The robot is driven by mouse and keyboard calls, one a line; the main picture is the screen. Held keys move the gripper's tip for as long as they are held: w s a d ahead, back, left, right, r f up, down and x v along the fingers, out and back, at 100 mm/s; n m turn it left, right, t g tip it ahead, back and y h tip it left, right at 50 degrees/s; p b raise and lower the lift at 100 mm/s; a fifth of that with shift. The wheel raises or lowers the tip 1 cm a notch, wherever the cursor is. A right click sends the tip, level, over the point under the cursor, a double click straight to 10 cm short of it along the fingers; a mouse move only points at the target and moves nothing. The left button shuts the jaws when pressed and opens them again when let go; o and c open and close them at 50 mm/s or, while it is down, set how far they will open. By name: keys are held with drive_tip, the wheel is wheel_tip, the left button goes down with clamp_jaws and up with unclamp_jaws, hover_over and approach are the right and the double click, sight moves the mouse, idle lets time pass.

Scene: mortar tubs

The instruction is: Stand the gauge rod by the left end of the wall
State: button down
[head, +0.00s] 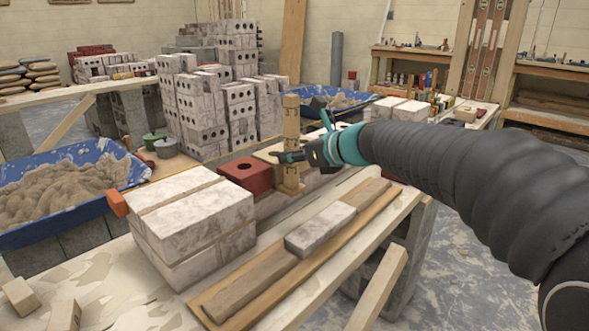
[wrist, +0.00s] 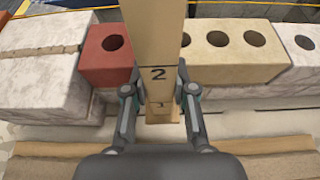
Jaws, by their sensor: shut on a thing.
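The gauge rod (head: 291,120) is a pale wooden post with dark marks, held upright. In the wrist view the rod (wrist: 152,40) shows the numeral 2 and a wider foot low down. My gripper (head: 303,156) is shut on its lower part, with one finger on each side in the wrist view (wrist: 158,97). The rod is in front of the wall, near where the red brick (head: 246,175) meets the cream brick (wrist: 235,50). The wall's left end is a block of whitish bricks (head: 195,225). I cannot tell whether the foot touches the bench.
An orange block (head: 118,204) sits at the wall's left end, with a yellow line along the back. A timber board (head: 240,290) with a loose pale brick (head: 320,230) lies in front. A blue mortar tub (head: 75,190) stands behind left. Small wood blocks (head: 20,296) lie front left.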

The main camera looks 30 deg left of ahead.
sight(296, 187)
drive_tip(key=shift+f+b, duration=3.3)
drive_tip(key=shift+f, duration=0.45)
drive_tip(key=shift+f, duration=0.3)
drive_tip(key=c, duration=0.9)
unclamp_jaws()
drive_tip(key=shift+o, duration=0.2)
drive_tip(key=shift+d, duration=0.1)
